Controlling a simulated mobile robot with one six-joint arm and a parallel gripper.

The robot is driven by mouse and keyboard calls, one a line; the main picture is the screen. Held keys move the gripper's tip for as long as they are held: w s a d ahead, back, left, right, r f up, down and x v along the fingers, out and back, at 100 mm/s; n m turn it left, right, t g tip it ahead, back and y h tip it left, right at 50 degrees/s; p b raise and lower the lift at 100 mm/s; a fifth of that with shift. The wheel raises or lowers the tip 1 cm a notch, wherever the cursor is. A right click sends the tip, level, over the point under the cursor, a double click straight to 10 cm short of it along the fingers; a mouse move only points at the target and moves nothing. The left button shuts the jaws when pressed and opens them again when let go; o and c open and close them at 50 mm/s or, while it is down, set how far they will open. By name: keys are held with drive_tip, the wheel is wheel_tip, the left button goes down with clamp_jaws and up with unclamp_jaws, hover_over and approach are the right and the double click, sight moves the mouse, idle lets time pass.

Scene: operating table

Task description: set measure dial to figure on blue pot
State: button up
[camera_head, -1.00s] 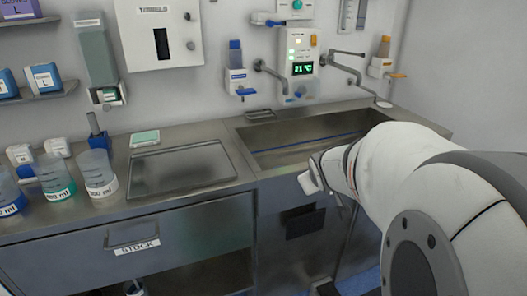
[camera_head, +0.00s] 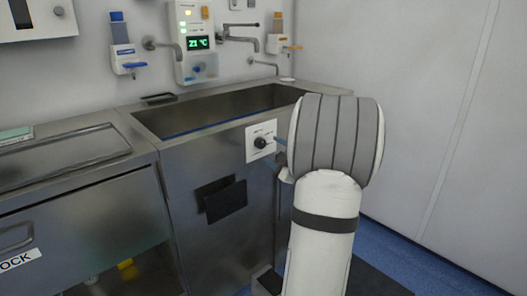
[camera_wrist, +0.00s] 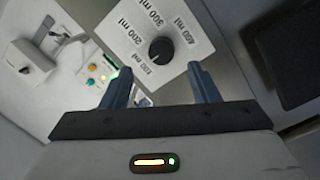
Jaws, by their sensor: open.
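The measure dial is a round black knob (camera_wrist: 161,49) on a white plate (camera_wrist: 133,37) marked 100, 200, 300 and 400 ml in the wrist view. In the head view the dial (camera_head: 260,143) sits on the steel front below the sink. My gripper (camera_wrist: 159,74) is open, with its two blue fingers pointing at the plate. The knob lies between the fingertips in the picture and seems just beyond them; I see no grip on it. Which figure the knob points to is too small to tell. The blue pot is in neither current view.
The sink (camera_head: 150,123) is above the dial. A dark panel (camera_head: 222,200) sits left of the dial on the steel front. A wall unit (camera_head: 187,68) reads 21 °C. Blue floor is open at the right.

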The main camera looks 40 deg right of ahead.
sight(262, 144)
drive_tip(key=w, duration=0.5)
drive_tip(key=shift+w+f+b, duration=0.1)
drive_tip(key=shift+w+b, duration=0.05)
drive_tip(key=shift+b, duration=0.25)
drive_tip(key=c, duration=1)
